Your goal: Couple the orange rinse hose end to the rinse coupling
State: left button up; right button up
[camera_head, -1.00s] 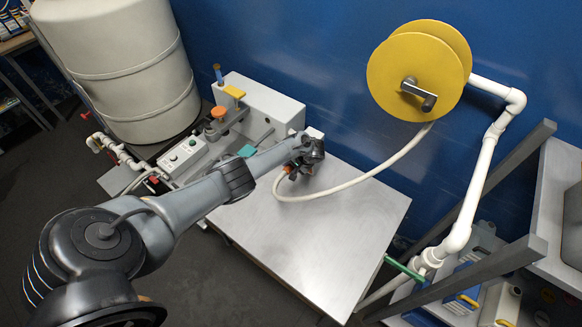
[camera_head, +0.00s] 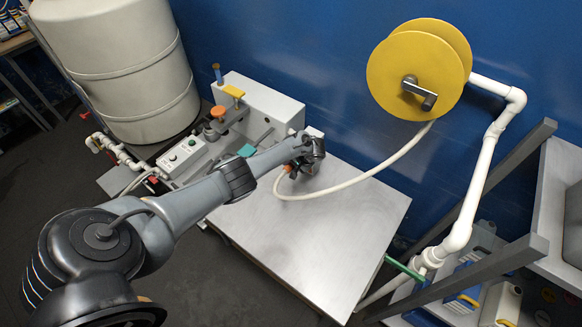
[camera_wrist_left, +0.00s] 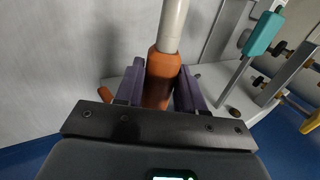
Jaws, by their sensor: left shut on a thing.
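My left gripper (camera_head: 303,167) is over the back left part of the steel table. In the left wrist view its purple fingers (camera_wrist_left: 158,88) are shut on the orange hose end (camera_wrist_left: 161,68), one on each side. A pale hose (camera_wrist_left: 173,24) runs out of the hose end. In the head view the hose (camera_head: 345,184) curves from the gripper across the tabletop and up to the yellow reel. I cannot make out the rinse coupling for sure; my arm and gripper cover part of the area beside the white unit. My right gripper is not in view.
The white unit (camera_head: 262,107) with an orange knob (camera_head: 219,113) and a teal handle (camera_head: 247,150) stands left of the gripper. The yellow reel (camera_head: 408,75) hangs on the blue wall. The steel tabletop (camera_head: 320,235) is clear in front and to the right.

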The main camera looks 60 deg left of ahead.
pick_arm(q)
jog(key=shift+w+a+b, duration=0.15)
jog(key=shift+w+b, duration=0.2)
jog(key=shift+b, duration=0.05)
dwell(0.7)
jog(key=shift+w, duration=0.15)
dwell(0.4)
jog(key=shift+w+a+b, duration=0.2)
jog(key=shift+w+b, duration=0.2)
jog(key=shift+b, duration=0.3)
dwell(0.6)
jog(key=shift+w, duration=0.15)
dwell(0.4)
jog(key=shift+w+a+b, duration=0.2)
jog(key=shift+w+b, duration=0.15)
jog(key=shift+b, duration=0.4)
jog(key=shift+r, duration=0.1)
dwell(0.5)
